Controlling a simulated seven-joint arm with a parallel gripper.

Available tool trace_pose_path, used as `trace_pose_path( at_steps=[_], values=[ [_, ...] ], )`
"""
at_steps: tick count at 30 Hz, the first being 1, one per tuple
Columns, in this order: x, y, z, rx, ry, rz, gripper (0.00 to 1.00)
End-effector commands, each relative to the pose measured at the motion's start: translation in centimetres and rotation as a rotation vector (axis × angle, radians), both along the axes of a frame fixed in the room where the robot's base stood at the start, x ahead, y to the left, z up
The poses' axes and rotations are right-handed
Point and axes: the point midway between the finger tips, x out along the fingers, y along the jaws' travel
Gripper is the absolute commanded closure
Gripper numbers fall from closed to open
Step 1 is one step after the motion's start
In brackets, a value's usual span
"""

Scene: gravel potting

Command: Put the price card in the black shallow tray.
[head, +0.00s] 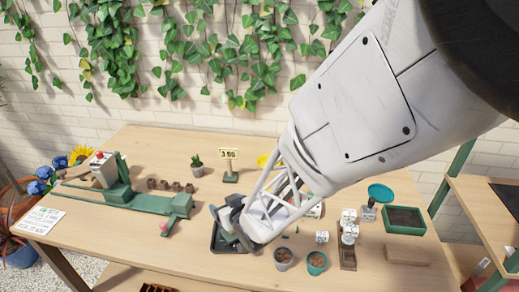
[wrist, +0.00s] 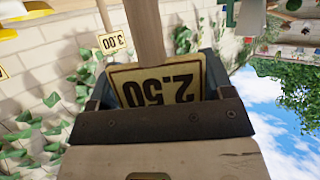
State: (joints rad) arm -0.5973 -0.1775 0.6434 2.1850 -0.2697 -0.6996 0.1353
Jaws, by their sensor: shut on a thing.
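My gripper (head: 236,222) is low over the work table, at the black shallow tray (head: 221,248). The arm and gripper cover much of the tray in the head view. In the wrist view my gripper is shut on a price card (wrist: 155,88) that reads 2.50, yellowish with a dark border. The card appears upside down there, with a wooden stick (wrist: 145,30) running up from it. I cannot make out the held card in the head view, nor whether it touches the tray.
Another price sign (head: 228,154), reading 3.00, stands on the table behind the tray. A small potted cactus (head: 197,167) is beside it. Two soil-filled pots (head: 317,262) (head: 283,258) stand right of the tray. A green stand (head: 122,195) is at the left.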

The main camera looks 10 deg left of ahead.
Motion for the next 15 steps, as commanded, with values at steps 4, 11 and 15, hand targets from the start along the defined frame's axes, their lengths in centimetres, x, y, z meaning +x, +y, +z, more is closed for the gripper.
trace_pose_path(
  at_steps=[4,11,15],
  values=[
    [0.01,0.01,-0.25,0.001,-0.001,0.000,0.72],
    [0.01,0.01,-0.30,0.000,0.000,0.000,0.72],
    [-0.01,-0.01,-0.60,-0.001,0.001,0.000,0.24]
  ],
)
